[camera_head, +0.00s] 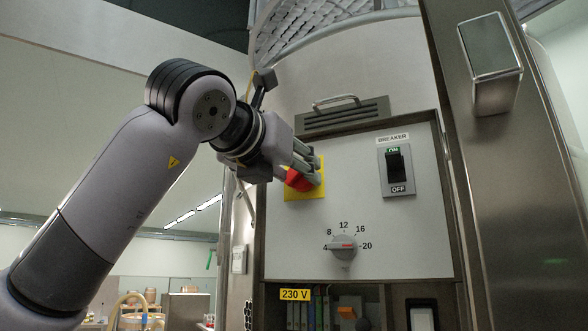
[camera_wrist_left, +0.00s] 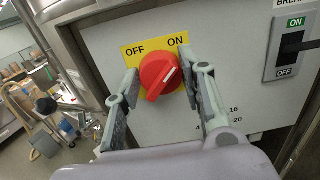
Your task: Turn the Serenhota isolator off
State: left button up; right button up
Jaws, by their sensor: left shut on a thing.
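The white mark on the knob points up and right, toward ON. In the head view the knob (camera_head: 297,181) and plate (camera_head: 318,188) are partly covered by my left gripper (camera_head: 306,168). In the left wrist view my left gripper (camera_wrist_left: 158,68) has one finger on each side of the knob and is shut on it. No Serenhota name is readable. My right gripper is not in view.
Right of the isolator is a black breaker switch (camera_head: 394,165) with ON and OFF labels. A grey numbered dial (camera_head: 343,247) sits below on the same white panel (camera_head: 370,215). A vent with a handle (camera_head: 340,116) is above. A steel post (camera_head: 500,200) stands at right.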

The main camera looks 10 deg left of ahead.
pick_arm(q)
jog(key=shift+c, duration=0.2)
jog(key=n+b, duration=0.2)
jog(key=shift+f+n, duration=0.15)
jog(key=shift+n, duration=0.25)
jog(key=n+b, duration=0.3)
jog(key=n, duration=0.2)
jog(key=shift+a, duration=0.1)
jog(key=n+b, duration=0.2)
jog(key=n, duration=0.4)
jog(key=shift+f+b, duration=0.1)
jog(key=shift+b, duration=0.2)
jog(key=n+b, duration=0.1)
jog(key=n, duration=0.2)
jog(key=shift+n, duration=0.4)
jog(key=shift+n+b, duration=0.3)
jog(key=shift+n, duration=0.1)
